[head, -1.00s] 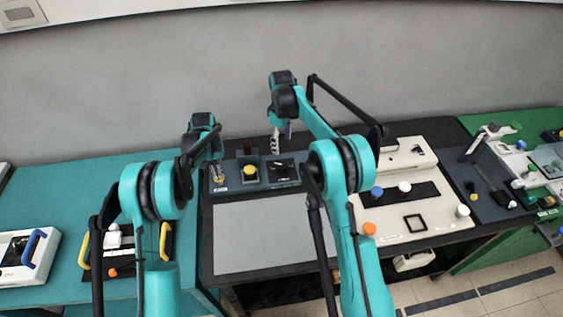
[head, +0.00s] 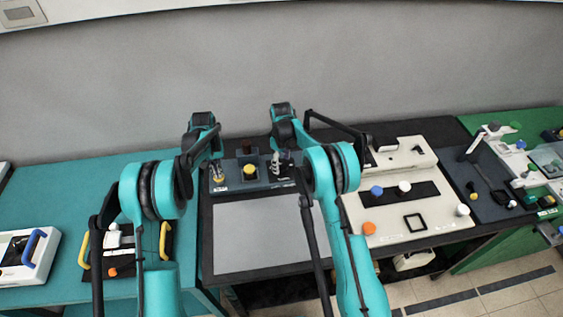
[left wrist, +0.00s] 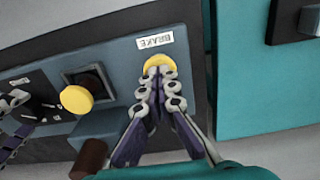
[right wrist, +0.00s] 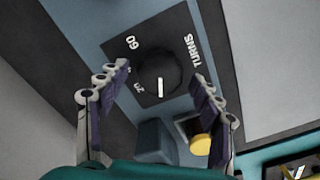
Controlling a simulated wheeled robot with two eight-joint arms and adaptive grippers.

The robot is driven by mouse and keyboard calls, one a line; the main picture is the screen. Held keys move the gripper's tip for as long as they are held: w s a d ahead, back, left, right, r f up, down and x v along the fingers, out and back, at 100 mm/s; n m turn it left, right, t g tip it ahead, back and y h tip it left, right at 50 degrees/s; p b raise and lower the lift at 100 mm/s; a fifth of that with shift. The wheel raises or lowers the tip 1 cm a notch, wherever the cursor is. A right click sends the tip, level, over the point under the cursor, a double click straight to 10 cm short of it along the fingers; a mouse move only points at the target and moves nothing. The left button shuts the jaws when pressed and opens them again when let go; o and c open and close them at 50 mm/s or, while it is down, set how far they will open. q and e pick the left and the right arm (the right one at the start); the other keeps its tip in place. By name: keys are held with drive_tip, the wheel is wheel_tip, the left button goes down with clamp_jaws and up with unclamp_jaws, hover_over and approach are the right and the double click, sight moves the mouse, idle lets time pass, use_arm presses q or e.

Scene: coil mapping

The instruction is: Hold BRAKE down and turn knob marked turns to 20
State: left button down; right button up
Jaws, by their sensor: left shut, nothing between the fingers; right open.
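The yellow BRAKE button (left wrist: 157,62) is in the left wrist view, below its white BRAKE label (left wrist: 155,41). My left gripper (left wrist: 160,76) is shut with nothing between its fingers, its tips at the button's edge and partly covering it. How far the button is down I cannot tell. The black turns knob (right wrist: 158,68) sits on a black plate with TURNS, 60 and 20 in white. Its white mark points down in the right wrist view, to the right of the 20. My right gripper (right wrist: 162,80) is open, with one finger on each side of the knob, apparently apart from it.
Another yellow button (left wrist: 76,100) on a dark square base stands between the two controls. It also shows in the head view (head: 249,170). A brown cylinder (left wrist: 90,158) is behind it. A grey mat (head: 255,237) in front is clear.

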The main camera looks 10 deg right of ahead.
drive_tip(key=c, duration=1.2)
drive_tip(key=shift+o, duration=0.2)
drive_tip(key=shift+m, duration=0.3)
drive_tip(key=m, duration=0.3)
drive_tip(key=shift+m, duration=2.6)
drive_tip(key=o, duration=1.2)
drive_tip(key=shift+c, duration=0.2)
